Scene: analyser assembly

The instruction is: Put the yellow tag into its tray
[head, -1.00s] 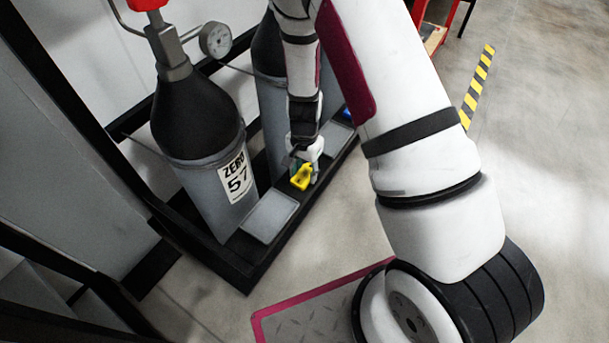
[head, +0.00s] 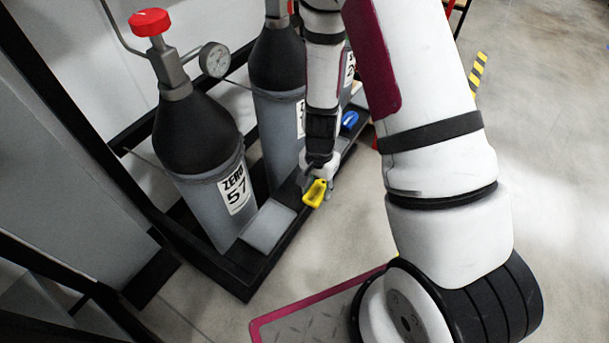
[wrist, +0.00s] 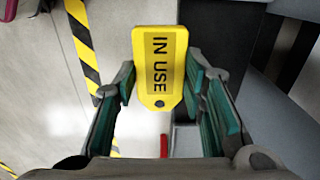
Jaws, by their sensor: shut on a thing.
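The yellow tag (head: 314,193) is held in my gripper (head: 320,172), in front of the rack's front edge in the head view. The wrist view shows the tag (wrist: 160,65) between the green-padded fingers of my gripper (wrist: 161,82), with "IN USE" printed on it. A flat grey tray (head: 268,228) sits on the rack ledge before the nearest cylinder, to the left of the tag and apart from it. No tag shows on this tray. My arm hides part of the ledge behind the gripper.
A grey cylinder (head: 215,195) marked "ZERO 57" stands behind the near tray, with a second cylinder (head: 277,120) beside it. A blue tag (head: 349,121) lies farther along the ledge. The black rack rim (head: 262,275) edges the ledge. Open floor lies to the right.

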